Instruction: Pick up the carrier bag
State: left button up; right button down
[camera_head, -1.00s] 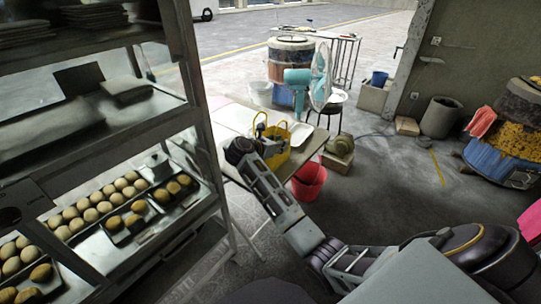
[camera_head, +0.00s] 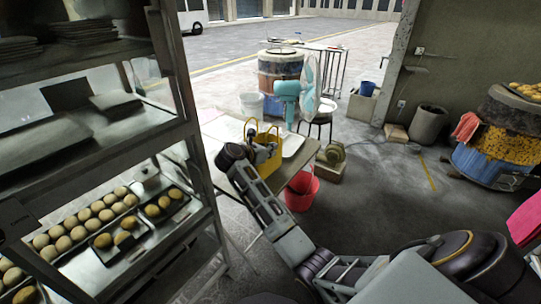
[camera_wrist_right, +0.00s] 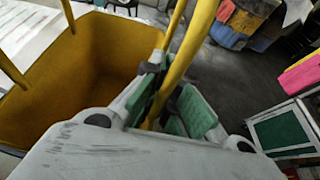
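The yellow carrier bag (camera_head: 268,158), with upright loop handles, is at the table (camera_head: 215,127) in the head view. In the right wrist view the open-topped bag (camera_wrist_right: 75,65) fills the left side. My right gripper (camera_head: 262,148) reaches the bag's top from the near side. In the wrist view its green-padded fingers (camera_wrist_right: 170,100) are drawn in around one yellow handle strap and look shut on it. Whether the bag's base touches the table is hidden. My left gripper is not in view.
A white tray (camera_head: 291,144) lies beside the bag. A teal fan (camera_head: 288,89) stands behind, and a red bucket (camera_head: 300,190) on the floor at right. A rack (camera_head: 200,170) with bun trays is close on the left. The floor at right is mostly clear.

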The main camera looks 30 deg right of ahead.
notch_tip(320, 180, up, 6)
jog(key=shift+r, duration=0.1)
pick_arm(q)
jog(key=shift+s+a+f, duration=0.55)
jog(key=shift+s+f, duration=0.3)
pick_arm(e)
jog(key=shift+r, duration=0.6)
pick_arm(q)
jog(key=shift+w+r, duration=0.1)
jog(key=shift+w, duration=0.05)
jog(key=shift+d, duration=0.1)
pick_arm(e)
jog(key=shift+s, duration=0.1)
